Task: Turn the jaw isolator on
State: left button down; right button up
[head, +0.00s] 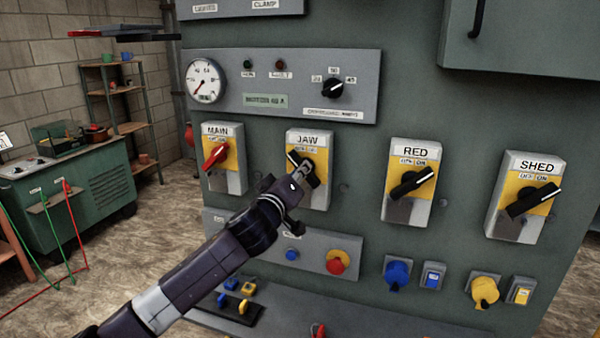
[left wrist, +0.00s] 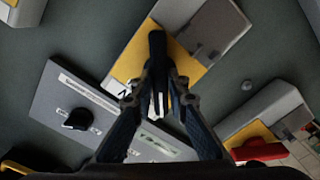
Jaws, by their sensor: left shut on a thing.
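The jaw isolator (head: 320,192) is a grey box with a yellow plate, labelled JAW, on the green panel. Its black handle (head: 292,157) slants to the upper left, on the OFF side of the plate, though the fingers partly cover it. My left gripper (head: 305,176) is at the box, shut on this handle. In the left wrist view the black handle (left wrist: 157,48) stands between the two fingertips (left wrist: 158,88), with the yellow plate (left wrist: 133,58) behind it. My right gripper is not in view.
The MAIN isolator (head: 216,157) with a red handle is on the left. The RED (head: 411,184) and SHED (head: 527,198) isolators are on the right, their black handles slanting to the upper right. A gauge panel (head: 290,60) is above. A red emergency button (head: 336,263) is below.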

pick_arm(q)
jog(key=shift+f, duration=0.1)
jog(key=shift+s+d+m+p, duration=0.1)
jog(key=shift+m+p, duration=1.25)
jog(key=shift+m, duration=2.95)
jog(key=shift+d+m+p, duration=0.1)
jog(key=shift+m+p, duration=1.25)
jog(key=shift+m, duration=2.95)
jog(key=c, duration=1.9)
grip_release()
jog(key=shift+v, duration=6)
